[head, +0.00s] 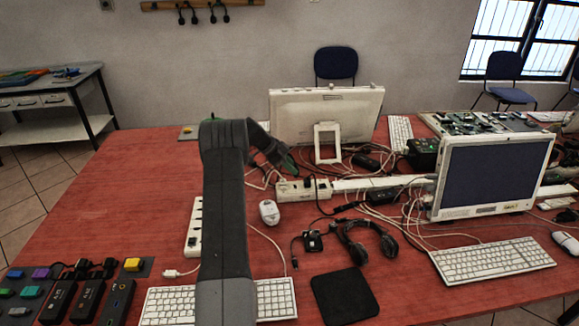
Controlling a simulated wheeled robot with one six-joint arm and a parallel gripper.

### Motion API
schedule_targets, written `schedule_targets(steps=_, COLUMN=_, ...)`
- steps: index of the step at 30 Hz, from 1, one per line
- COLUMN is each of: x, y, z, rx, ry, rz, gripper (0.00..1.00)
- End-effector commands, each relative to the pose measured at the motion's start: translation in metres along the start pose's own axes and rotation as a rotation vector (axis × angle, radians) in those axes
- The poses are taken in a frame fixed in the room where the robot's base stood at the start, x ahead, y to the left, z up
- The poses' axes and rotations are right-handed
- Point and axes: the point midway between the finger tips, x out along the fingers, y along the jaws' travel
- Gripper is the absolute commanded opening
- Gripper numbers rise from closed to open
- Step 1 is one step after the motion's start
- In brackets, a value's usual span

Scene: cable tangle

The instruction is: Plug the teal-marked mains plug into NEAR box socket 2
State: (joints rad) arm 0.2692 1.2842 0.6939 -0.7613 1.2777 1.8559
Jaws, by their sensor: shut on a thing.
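My arm rises from the bottom middle and bends right, with my gripper (283,158) behind the white strip in the picture, below the rear monitor. It is small and dark here. A small green-teal patch (290,164) shows at the jaws, which are shut on what looks like the teal-marked mains plug, mostly hidden. A white socket strip (317,190) lies just below the gripper, with a dark plug at its left part. Another white socket strip (194,228) lies left of my arm, partly hidden by it. I cannot tell socket numbers or which is the NEAR box.
Tangled cables (385,190) spread around the strip and right monitor (491,175). The rear monitor (325,115) stands behind the gripper. A mouse (269,212), headphones (368,240) and keyboards lie nearer. Black boxes (88,300) sit front left.

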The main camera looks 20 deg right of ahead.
Motion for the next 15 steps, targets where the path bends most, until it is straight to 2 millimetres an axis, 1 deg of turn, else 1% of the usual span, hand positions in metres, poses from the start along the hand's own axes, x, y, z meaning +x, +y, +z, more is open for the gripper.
schedule_targets(steps=15, x=0.026, y=0.0, z=0.023, rx=-0.001, ry=0.0, rz=0.001, gripper=0.03)
